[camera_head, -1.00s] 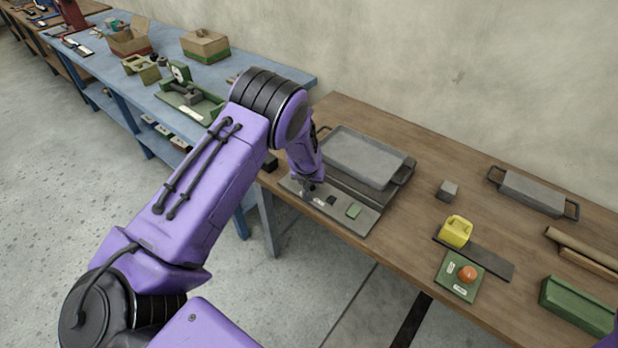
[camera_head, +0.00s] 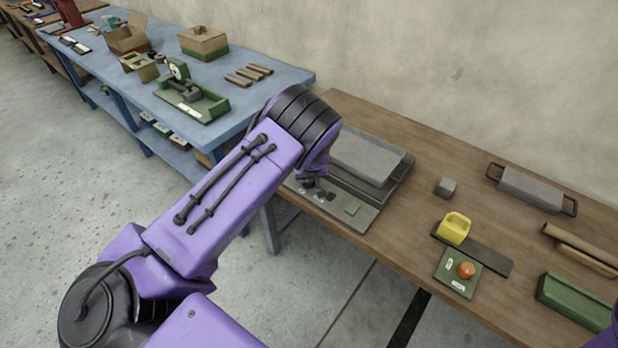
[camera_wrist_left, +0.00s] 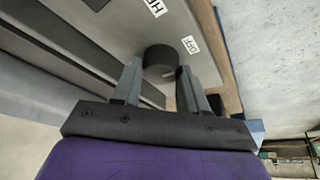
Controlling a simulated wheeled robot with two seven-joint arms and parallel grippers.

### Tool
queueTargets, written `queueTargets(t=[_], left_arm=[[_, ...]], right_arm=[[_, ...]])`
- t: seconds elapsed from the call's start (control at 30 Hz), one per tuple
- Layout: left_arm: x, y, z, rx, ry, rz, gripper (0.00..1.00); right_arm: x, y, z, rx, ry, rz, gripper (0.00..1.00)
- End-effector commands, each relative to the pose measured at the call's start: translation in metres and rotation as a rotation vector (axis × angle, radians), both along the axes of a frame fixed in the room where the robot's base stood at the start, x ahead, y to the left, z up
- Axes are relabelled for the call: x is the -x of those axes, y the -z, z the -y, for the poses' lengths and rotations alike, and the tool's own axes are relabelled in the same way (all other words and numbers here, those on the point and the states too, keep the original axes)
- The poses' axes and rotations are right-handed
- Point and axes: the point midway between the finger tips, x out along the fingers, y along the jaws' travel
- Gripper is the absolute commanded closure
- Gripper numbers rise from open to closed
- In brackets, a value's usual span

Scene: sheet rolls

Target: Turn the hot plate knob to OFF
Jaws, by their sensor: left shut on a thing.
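The hot plate (camera_head: 370,158) is a grey slab on a grey base at the left end of the wooden bench. Its front panel (camera_head: 352,220) carries a small green patch. In the left wrist view the dark round knob (camera_wrist_left: 160,58) lies between the fingers of my left gripper (camera_wrist_left: 162,82), which is shut on it. A white OFF label (camera_wrist_left: 190,45) is to the right of the knob, and a label starting with H (camera_wrist_left: 153,8) is above it. The knob's pointer cannot be made out. In the head view the left gripper (camera_head: 312,188) is small and partly hidden by my wrist. My right gripper is not in view.
To the right on the bench are a small grey block (camera_head: 446,187), a yellow piece (camera_head: 454,228), a green box with an orange button (camera_head: 466,270), a tray with handles (camera_head: 532,190) and a green case (camera_head: 576,302). A blue table (camera_head: 290,80) stands behind my arm.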

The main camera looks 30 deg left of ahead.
Motion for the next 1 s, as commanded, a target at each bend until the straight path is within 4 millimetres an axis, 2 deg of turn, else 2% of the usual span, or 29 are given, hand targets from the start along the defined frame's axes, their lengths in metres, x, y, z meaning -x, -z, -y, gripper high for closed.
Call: queueTargets(t=[0.1,0.13,0.17,0.2,0.47,0.57,0.8,1.0], left_arm=[[0.0,0.0,0.0,0.001,-0.001,0.001,0.88],[0.0,0.0,0.0,0.001,-0.001,0.001,0.47],[0.0,0.0,0.0,0.001,-0.001,0.001,0.38],[0.0,0.0,0.0,0.001,-0.001,0.001,0.32],[0.0,0.0,0.0,0.001,0.0,0.001,0.32],[0.002,-0.008,0.003,0.001,-0.001,0.001,0.32],[0.017,-0.058,0.017,-0.001,0.001,0.005,0.32],[0.027,-0.09,0.026,0.001,0.001,0.002,0.32]], right_arm=[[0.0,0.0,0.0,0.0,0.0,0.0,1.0],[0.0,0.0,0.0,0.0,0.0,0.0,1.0],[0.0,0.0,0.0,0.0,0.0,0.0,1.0],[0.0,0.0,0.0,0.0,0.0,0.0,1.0],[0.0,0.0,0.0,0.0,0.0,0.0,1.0],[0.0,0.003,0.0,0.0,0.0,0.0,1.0],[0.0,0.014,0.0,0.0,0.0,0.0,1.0],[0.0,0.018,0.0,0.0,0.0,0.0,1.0]])
